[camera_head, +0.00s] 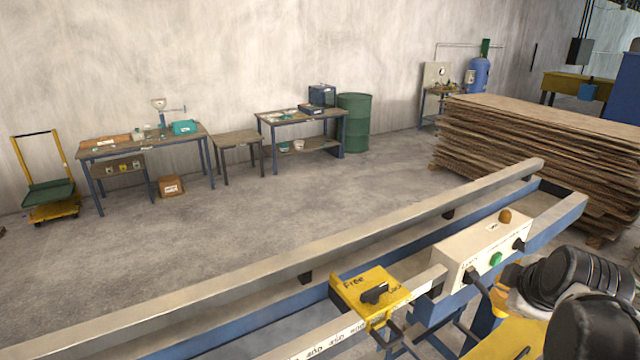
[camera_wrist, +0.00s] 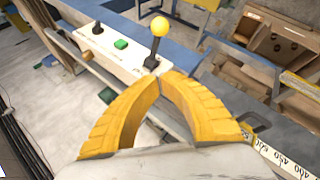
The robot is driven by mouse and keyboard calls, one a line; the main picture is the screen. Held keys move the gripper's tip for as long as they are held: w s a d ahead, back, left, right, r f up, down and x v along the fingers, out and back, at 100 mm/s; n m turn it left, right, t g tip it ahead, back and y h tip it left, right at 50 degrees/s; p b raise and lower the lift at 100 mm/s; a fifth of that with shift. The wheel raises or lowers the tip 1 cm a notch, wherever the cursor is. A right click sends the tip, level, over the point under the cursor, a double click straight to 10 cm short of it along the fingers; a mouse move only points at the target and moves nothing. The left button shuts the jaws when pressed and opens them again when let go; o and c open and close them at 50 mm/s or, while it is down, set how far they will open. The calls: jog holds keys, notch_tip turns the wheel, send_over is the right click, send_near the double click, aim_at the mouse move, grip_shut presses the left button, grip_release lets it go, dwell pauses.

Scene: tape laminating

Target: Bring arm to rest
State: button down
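My gripper (camera_wrist: 161,77) fills the lower middle of the wrist view, with two yellow fingers whose tips come together. Nothing shows between them. Just beyond the tips is a white control box (camera_wrist: 108,52) with a green button (camera_wrist: 121,44) and a black lever topped by a yellow ball (camera_wrist: 159,27). I cannot tell whether the tips touch the box. In the head view my arm comes in at the lower right, and my gripper (camera_head: 497,292) is partly seen in front of the control box (camera_head: 485,250).
A long blue and grey machine rail (camera_head: 400,225) crosses the foreground, with a yellow block (camera_head: 372,292) marked "Free" on a ruler. A stack of wooden boards (camera_head: 545,145) stands at right. Workbenches (camera_head: 145,145) and a green drum (camera_head: 356,125) line the wall. The floor between is clear.

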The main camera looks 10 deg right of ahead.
jog(key=shift+d+r, duration=0.1)
dwell(0.3)
jog(key=s+a+f+m+y+b, duration=0.1)
jog(key=a+f+m+b, duration=0.3)
jog(key=a+f+b, duration=0.7)
jog(key=s+a+f+m+g+y+b, duration=0.1)
jog(key=a+f+m+b, duration=0.4)
jog(key=a+f+b, duration=0.6)
notch_tip(320, 180, down, 5)
jog(key=s+y+b, duration=0.1)
jog(key=s+b, duration=0.1)
jog(key=b, duration=0.1)
jog(key=shift+s+a+m, duration=0.2)
jog(key=shift+s+m, duration=0.1)
jog(key=shift+s, duration=0.1)
jog(key=shift+f, duration=0.1)
